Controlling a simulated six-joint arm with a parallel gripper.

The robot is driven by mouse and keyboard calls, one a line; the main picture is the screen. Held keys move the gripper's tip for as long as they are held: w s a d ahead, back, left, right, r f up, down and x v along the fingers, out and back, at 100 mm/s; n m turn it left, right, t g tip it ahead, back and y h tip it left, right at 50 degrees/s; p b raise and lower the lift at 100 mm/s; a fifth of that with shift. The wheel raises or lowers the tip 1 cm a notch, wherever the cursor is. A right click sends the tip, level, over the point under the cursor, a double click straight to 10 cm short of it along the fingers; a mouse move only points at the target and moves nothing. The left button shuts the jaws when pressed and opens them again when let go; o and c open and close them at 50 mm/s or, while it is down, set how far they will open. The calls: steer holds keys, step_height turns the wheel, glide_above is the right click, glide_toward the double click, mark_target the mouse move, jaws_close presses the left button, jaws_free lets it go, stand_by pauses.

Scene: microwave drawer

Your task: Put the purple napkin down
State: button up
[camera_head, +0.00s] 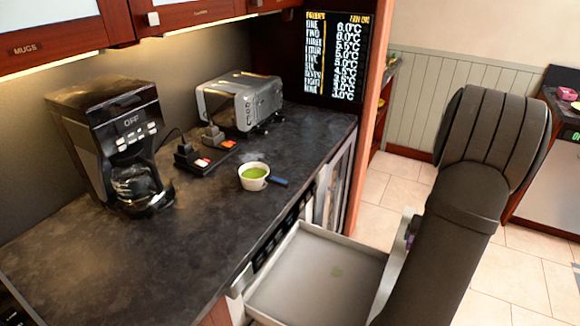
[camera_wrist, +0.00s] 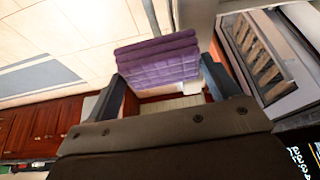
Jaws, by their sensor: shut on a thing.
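The purple napkin (camera_wrist: 158,58) is a folded, quilted-looking stack in the wrist view. It sits between the two dark fingers of my gripper (camera_wrist: 164,75), which is shut on it. In the head view my dark arm hides most of the gripper and napkin; only a small purple patch (camera_head: 410,240) shows at the arm's left edge, by the right side of the open drawer. Whether the napkin touches anything below is hidden.
An open, empty-looking drawer (camera_head: 318,272) juts out from under the dark counter (camera_head: 150,250). On the counter stand a coffee maker (camera_head: 110,145), a toaster (camera_head: 240,100) and a white cup of green liquid (camera_head: 253,176). Tiled floor lies right of the drawer.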

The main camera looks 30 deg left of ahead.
steer(key=w+a+r+n+y, duration=0.1)
steer(key=w+a+r, duration=0.2)
steer(key=a, duration=0.3)
steer(key=w+a+r+n, duration=0.2)
steer(key=w+a+r, duration=0.1)
steer(key=a, duration=0.4)
steer(key=w+a+r+n+y, duration=0.1)
steer(key=w+a+r, duration=0.3)
steer(key=a, duration=0.2)
steer(key=a+r+n+g+y, duration=0.1)
steer(key=a+r+n, duration=0.1)
steer(key=a+r, duration=0.5)
steer(key=a+r+n, duration=0.2)
steer(key=a+r, duration=0.1)
steer(key=a, duration=0.8)
steer(key=a+f, duration=0.2)
steer(key=a, duration=0.2)
steer(key=s+a+f, duration=0.1)
steer(key=a+f, duration=0.1)
steer(key=a, duration=0.1)
steer(key=a+f, duration=0.2)
steer(key=a, duration=0.2)
steer(key=shift+s+a+f, duration=0.2)
steer(key=shift+a+f, duration=0.05)
steer(key=shift+a, duration=0.05)
steer(key=shift+a+f, duration=0.25)
steer(key=shift+a, duration=0.15)
steer(key=shift+f, duration=1.95)
